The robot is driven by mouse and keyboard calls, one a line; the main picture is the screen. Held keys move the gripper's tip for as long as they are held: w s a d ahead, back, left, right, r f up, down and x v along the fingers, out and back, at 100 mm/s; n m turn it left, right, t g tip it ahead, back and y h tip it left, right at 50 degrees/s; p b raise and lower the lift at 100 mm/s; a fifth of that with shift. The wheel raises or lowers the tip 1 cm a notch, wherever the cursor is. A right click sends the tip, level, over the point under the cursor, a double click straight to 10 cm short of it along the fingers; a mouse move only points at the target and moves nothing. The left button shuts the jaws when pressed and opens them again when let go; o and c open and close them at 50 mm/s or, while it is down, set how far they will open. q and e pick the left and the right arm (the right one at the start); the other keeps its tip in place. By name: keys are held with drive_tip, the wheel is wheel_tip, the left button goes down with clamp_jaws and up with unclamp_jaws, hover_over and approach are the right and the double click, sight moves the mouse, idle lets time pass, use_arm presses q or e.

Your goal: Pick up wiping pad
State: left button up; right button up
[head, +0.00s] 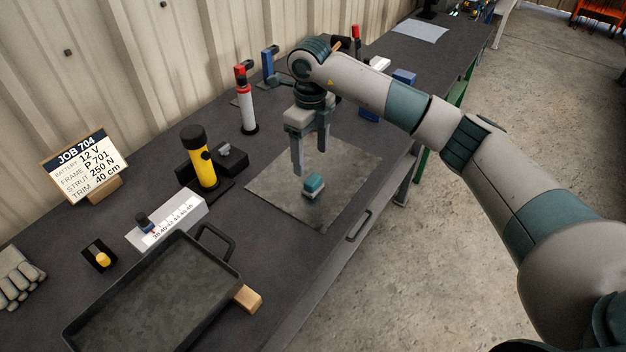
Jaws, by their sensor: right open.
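The wiping pad (314,185) is a small block with a teal top and a pale lower part. It lies on a grey mat (270,192) on the dark workbench. My right gripper (311,162) points down above the mat, its two fingers apart and empty. The fingertips appear above and slightly behind the pad, apart from it. My left gripper is not in view.
A black tray (205,243) with a wooden block (247,298) beside it lies at the front. A yellow cylinder (198,165), a white-and-red cylinder (246,108) and a job sign (85,165) stand along the wall side. The bench edge is right of the mat.

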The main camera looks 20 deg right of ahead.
sight(313, 179)
wheel_tip(313, 179, down, 4)
drive_tip(key=shift+r+p, duration=0.1)
drive_tip(key=shift+p, duration=0.55)
drive_tip(key=shift+f, duration=0.4)
drive_tip(key=shift+s+d+f+p, duration=0.1)
drive_tip(key=shift+f+p, duration=0.3)
drive_tip(key=shift+p, duration=0.15)
wheel_tip(313, 179, down, 4)
drive_tip(key=shift+d+r+p, duration=0.15)
drive_tip(key=shift+r+p, duration=0.05)
drive_tip(key=shift+p, duration=0.9)
drive_tip(key=shift+f, duration=0.4)
drive_tip(key=c, duration=1.1)
drive_tip(key=shift+r, duration=0.15)
drive_tip(key=shift+c, duration=0.2)
